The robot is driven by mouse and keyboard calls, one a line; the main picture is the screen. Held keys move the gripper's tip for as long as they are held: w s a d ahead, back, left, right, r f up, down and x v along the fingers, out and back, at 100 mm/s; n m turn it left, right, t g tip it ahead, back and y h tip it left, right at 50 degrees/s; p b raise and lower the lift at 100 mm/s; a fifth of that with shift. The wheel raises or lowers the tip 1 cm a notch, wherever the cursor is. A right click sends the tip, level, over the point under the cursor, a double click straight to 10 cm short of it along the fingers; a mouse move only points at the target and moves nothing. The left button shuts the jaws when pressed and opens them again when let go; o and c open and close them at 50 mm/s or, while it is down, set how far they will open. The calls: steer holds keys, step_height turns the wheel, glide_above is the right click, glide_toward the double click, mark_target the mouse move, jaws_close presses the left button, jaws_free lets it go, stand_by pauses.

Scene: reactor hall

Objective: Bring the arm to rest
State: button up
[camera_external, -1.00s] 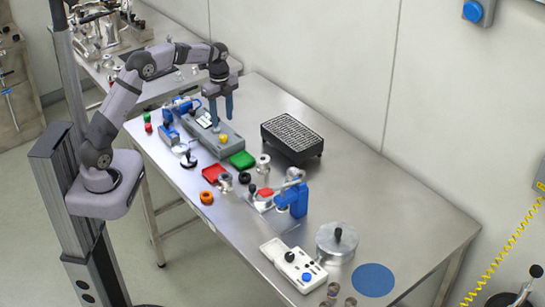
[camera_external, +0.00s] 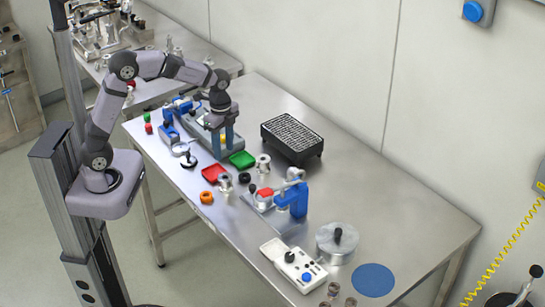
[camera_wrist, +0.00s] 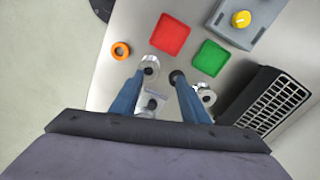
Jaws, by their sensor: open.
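My gripper (camera_external: 222,142) points down over the far left part of the metal table, above the grey fixture with the yellow knob. Its two blue fingers stand apart with nothing between them. In the wrist view the open fingers (camera_wrist: 162,78) reach out over the table. The grey fixture (camera_wrist: 270,12) with its yellow knob (camera_wrist: 241,19) shows at the top right there. My arm is bent, with its elbow raised above the base.
A red tray (camera_external: 215,173), a green tray (camera_external: 242,160) and an orange ring (camera_external: 206,197) lie near the gripper. A black grated box (camera_external: 292,138) stands right. A blue clamp fixture (camera_external: 292,198), a control box (camera_external: 293,265) and a lidded metal pot (camera_external: 337,242) are nearer the front.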

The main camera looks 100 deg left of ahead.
steer(key=s+d+f+n, duration=0.2)
steer(key=s+d, duration=0.4)
steer(key=d, duration=0.5)
steer(key=s+d+f+n, duration=0.3)
steer(key=s+d, duration=0.4)
steer(key=d, duration=0.4)
steer(key=shift+d, duration=0.2)
stand_by(0.7)
